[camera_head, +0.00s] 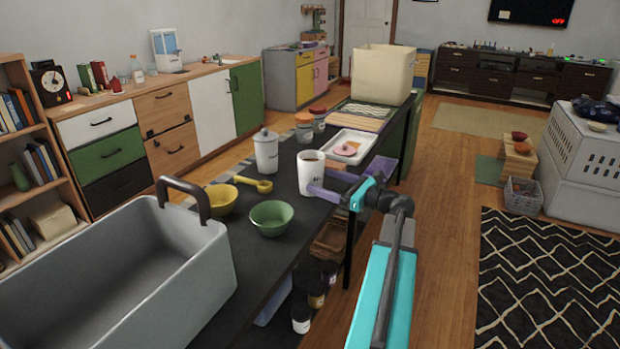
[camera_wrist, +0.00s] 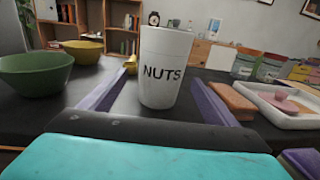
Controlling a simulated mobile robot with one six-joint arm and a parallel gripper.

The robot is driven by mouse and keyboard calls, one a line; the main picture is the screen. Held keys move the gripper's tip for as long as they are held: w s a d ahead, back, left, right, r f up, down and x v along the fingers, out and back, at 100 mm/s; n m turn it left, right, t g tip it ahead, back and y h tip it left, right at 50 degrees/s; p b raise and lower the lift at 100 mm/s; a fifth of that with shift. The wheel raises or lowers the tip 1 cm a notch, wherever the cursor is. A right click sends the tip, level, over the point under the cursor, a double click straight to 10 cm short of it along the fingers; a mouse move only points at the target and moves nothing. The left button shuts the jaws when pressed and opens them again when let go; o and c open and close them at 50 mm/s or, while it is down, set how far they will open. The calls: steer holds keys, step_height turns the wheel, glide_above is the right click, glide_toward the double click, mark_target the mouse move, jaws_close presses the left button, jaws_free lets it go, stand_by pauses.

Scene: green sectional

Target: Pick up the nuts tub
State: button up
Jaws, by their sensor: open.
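The nuts tub (camera_head: 311,172) is a white, upright cylinder with dark lettering, standing on the dark table (camera_head: 262,290). In the wrist view the tub (camera_wrist: 164,72) faces me with the word NUTS readable. My gripper (camera_head: 330,183) is at the tub from the right in the head view. In the wrist view its two purple fingers (camera_wrist: 160,105) are apart, one on each side of the tub's lower part. I cannot tell whether either finger touches it. The gripper is open.
A green bowl (camera_head: 270,218), a yellow bowl (camera_head: 221,199) and a yellow scoop (camera_head: 254,184) are close on the left. A white lidded canister (camera_head: 266,152) stands behind. A white tray (camera_head: 349,146) lies beyond the tub. A large grey bin (camera_head: 120,275) fills the near left.

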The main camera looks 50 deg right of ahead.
mark_target(321, 180)
steer(key=shift+w+a, duration=0.2)
steer(key=shift+w, duration=0.9)
steer(key=shift+w+a, duration=0.2)
steer(key=shift+w, duration=0.85)
steer(key=shift+w+a+r+b, duration=0.15)
steer(key=shift+w+b, duration=0.1)
steer(key=shift+w, duration=0.6)
steer(key=shift+w+a+f+b, duration=0.1)
steer(key=shift+w+b, duration=0.15)
steer(key=shift+w, duration=0.6)
steer(key=shift+w+a+r+b, duration=0.15)
steer(key=shift+w+b, duration=0.1)
steer(key=shift+w, duration=0.6)
steer(key=shift+f, duration=0.1)
steer(key=c, duration=1.4)
steer(key=shift+r, duration=0.2)
